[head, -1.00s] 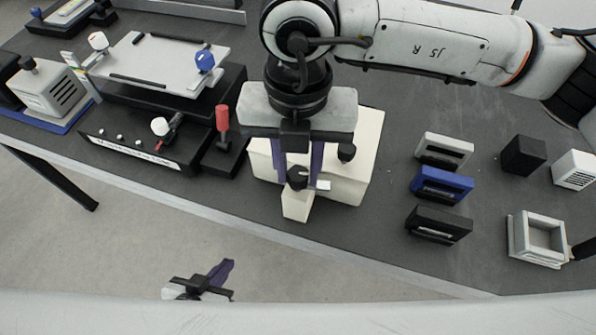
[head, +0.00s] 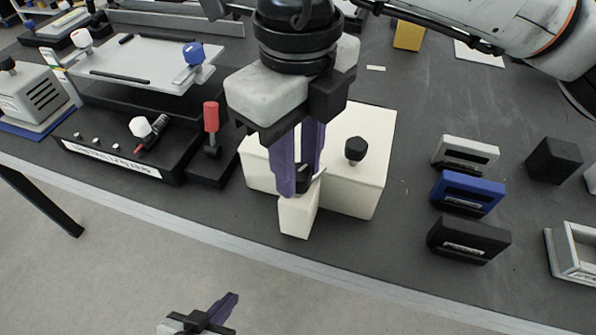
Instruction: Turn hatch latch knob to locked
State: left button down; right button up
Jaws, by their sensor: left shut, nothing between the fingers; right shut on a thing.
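A cream box (head: 368,190) stands near the table's front edge, with a smaller cream block (head: 298,217) at its front. A small black knob (head: 304,176) on top of that block is mostly hidden by my purple fingers. A second black knob (head: 355,150) stands free on the box top. My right gripper (head: 304,183) points down and is shut on the small black knob. My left gripper (head: 225,306) is low at the bottom of the head view, in front of the table. It is shut and empty.
A black fixture with a red handle (head: 211,117) stands close left of the box. Black, blue (head: 467,193) and grey blocks stand to the right, with free tabletop between them and the box. The table's front edge (head: 350,278) runs just before the block.

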aim_at(298, 172)
jog(key=shift+n+b, duration=0.85)
jog(key=shift+n, duration=1.45)
jog(key=shift+r, duration=0.1)
jog(key=o, duration=1.1)
jog(key=shift+c, duration=0.2)
notch_tip(298, 172, up, 10)
jog(key=p, duration=0.1)
jog(key=shift+r, duration=0.15)
